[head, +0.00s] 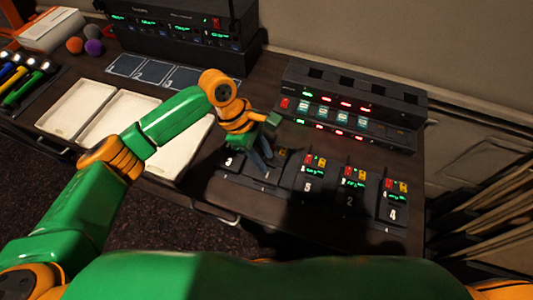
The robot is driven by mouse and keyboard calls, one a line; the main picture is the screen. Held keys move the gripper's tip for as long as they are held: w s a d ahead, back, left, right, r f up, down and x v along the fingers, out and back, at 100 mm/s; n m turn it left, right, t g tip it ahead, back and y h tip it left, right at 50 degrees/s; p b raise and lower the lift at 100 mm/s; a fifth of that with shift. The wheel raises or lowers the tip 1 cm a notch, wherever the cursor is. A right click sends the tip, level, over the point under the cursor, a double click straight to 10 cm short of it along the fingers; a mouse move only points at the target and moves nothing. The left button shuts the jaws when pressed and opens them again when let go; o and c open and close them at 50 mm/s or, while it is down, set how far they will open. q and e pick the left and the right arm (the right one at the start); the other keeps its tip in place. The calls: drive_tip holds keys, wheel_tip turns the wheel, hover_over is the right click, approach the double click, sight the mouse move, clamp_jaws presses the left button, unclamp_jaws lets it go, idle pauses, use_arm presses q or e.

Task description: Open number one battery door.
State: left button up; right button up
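A row of dark wireless packs stands along the front of the desk, with readable numbers 3 (229,162), 5 (308,180), 2 (350,192) and 4 (393,206). Packs 5, 2 and 4 show green displays with red and yellow parts on top. My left gripper (262,160) points down at the pack position between 3 and 5. It covers most of that spot, so no number one or battery door can be made out there. Its dark fingers are small and shadowed; their gap and any contact are unclear. My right gripper is not in view.
A charger rack (350,105) with lit displays stands behind the packs. A black receiver unit (180,35) is at the back. White trays (125,115) lie left of the packs, with coloured tools (25,80) at far left. The desk's front edge is close to the packs.

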use_arm(q)
drive_tip(key=shift+x, duration=1)
drive_tip(key=shift+w+f, duration=0.2)
drive_tip(key=shift+w, duration=0.3)
drive_tip(key=shift+s+r, duration=0.1)
drive_tip(key=shift+s, duration=0.1)
clamp_jaws()
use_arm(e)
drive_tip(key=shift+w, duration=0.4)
